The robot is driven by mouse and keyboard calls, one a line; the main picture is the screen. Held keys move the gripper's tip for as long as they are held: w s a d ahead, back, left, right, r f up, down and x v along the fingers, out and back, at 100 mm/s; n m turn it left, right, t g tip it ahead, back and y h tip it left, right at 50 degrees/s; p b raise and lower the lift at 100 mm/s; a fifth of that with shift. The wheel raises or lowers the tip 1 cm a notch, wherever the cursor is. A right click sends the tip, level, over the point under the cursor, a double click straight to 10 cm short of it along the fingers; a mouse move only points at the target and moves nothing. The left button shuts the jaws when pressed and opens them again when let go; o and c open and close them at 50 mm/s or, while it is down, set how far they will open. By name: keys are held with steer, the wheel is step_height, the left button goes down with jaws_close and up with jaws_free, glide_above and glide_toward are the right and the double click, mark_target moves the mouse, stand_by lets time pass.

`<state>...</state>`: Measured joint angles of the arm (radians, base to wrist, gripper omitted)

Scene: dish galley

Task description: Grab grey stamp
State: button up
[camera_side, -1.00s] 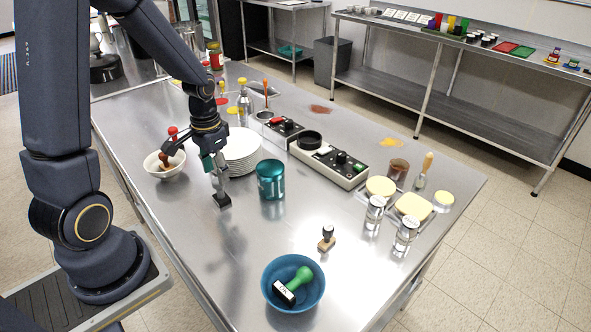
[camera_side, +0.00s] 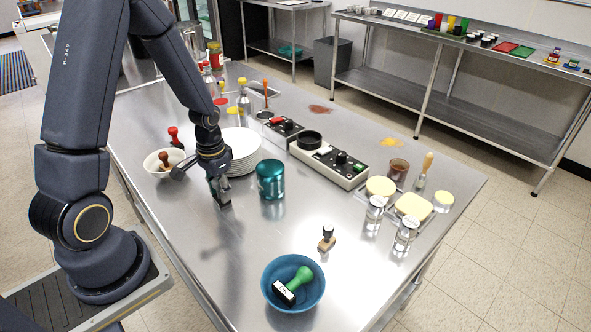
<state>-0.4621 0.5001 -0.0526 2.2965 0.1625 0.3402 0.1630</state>
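The grey stamp (camera_side: 224,204) stands on the steel table, left of the teal canister and in front of the plate stack. Only its dark block base shows clearly; its handle is hidden behind my gripper. My gripper (camera_side: 219,188) points down at the stamp, with its fingers at the handle's height, just above the base. I cannot tell whether the fingers are closed on the handle or only around it.
A teal canister (camera_side: 270,180) stands close on the right. White plates (camera_side: 243,160) are stacked just behind. A blue bowl (camera_side: 268,285) holds a green stamp (camera_side: 300,279); a small wooden stamp (camera_side: 326,240) stands near. The front-left table is clear.

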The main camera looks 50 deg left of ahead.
jaws_close()
